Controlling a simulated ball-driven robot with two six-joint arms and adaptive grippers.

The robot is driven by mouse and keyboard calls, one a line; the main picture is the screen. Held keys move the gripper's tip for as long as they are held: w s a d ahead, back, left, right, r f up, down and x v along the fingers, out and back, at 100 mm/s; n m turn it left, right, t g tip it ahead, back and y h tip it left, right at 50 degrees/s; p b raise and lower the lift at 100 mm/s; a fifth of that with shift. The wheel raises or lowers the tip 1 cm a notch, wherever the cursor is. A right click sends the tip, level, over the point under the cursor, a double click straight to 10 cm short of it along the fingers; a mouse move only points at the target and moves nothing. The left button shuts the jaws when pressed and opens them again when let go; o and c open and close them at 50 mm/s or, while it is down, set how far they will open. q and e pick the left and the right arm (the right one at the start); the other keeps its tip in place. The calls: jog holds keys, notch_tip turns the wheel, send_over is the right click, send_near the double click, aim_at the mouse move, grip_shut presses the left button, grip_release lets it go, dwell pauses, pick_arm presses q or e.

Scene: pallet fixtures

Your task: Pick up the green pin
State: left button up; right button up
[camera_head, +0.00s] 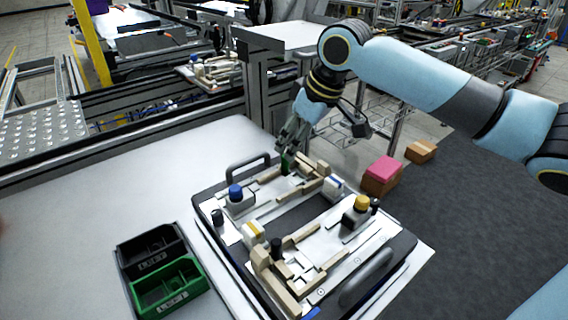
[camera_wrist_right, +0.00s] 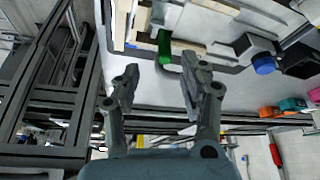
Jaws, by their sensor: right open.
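The green pin (camera_head: 287,161) stands at the far side of the pallet fixture (camera_head: 236,258), among beige blocks. It also shows as a green upright piece in the right wrist view (camera_wrist_right: 164,48). My right gripper (camera_head: 288,148) is above and very close to the pin in the head view, pointing down. In the right wrist view its two fingers (camera_wrist_right: 162,82) are apart with nothing between them, and the pin is just beyond the fingertips. The gripper partly hides the pin's top in the head view. My left gripper is not in view.
The fixture carries a blue knob (camera_head: 235,191), a yellow knob (camera_head: 361,202) and a black pin (camera_head: 276,246). A black bin (camera_head: 128,248) and a green bin (camera_head: 145,301) stand at the left on the white table (camera_head: 95,210). The table between bins and rail is clear.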

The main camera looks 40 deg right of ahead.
aim_at(285, 166)
jog(key=x, duration=0.3)
jog(key=shift+w+a+f, duration=0.2)
jog(key=shift+a+f, duration=0.1)
jog(key=shift+a, duration=0.1)
jog(key=shift+w+f, duration=0.2)
jog(key=shift+f, duration=0.35)
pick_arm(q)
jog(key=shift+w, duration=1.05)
pick_arm(e)
jog(key=shift+c, duration=1)
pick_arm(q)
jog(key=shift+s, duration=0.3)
pick_arm(e)
grip_shut()
